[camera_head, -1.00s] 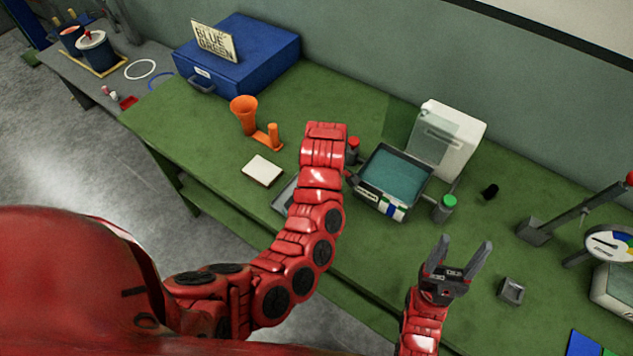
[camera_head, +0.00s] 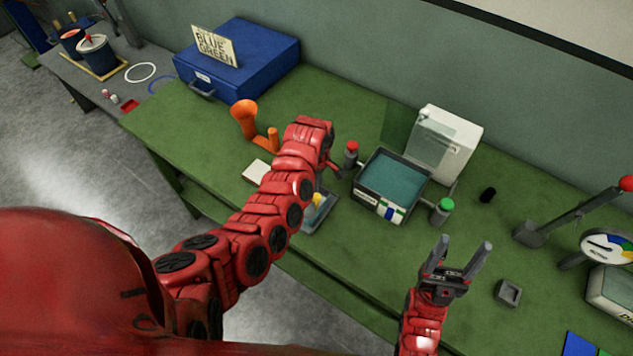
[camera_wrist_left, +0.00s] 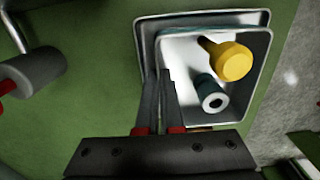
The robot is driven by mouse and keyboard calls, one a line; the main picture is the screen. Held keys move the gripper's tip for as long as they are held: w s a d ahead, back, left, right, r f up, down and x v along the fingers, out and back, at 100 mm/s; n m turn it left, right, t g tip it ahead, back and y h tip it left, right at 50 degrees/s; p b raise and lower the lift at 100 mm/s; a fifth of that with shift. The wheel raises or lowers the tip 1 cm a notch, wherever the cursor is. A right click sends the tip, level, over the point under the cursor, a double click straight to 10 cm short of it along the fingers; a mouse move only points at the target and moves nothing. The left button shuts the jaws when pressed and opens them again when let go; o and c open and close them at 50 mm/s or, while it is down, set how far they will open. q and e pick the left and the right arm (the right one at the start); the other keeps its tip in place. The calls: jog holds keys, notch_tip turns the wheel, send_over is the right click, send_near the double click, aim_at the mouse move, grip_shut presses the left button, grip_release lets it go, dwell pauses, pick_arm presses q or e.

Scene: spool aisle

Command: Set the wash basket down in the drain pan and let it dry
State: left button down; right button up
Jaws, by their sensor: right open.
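The wash basket (camera_wrist_left: 186,79) is a pale, square-rimmed tray in the left wrist view. It holds a yellow-headed piece (camera_wrist_left: 230,61) and a dark teal cylinder (camera_wrist_left: 211,94). The drain pan (camera_wrist_left: 143,40) is a grey tray whose rim shows behind the basket, slightly offset; I cannot tell whether the basket touches its floor. My left gripper (camera_wrist_left: 160,103) has its two fingers close together on the basket's left wall. In the head view my left arm hides most of the basket, and the pan (camera_head: 322,222) shows beside the arm. My right gripper (camera_head: 463,262) is open and empty above the bench.
A dark bath (camera_head: 392,178) with teal liquid stands right of the pan. A white pad (camera_head: 256,171) and an orange funnel (camera_head: 244,118) are left of my arm.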

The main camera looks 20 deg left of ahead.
pick_arm(q)
jog(key=shift+f, duration=0.1)
jog(key=shift+f+b, duration=0.15)
jog(key=shift+b, duration=0.15)
jog(key=c, duration=1.3)
grip_release()
jog(key=shift+c, duration=0.2)
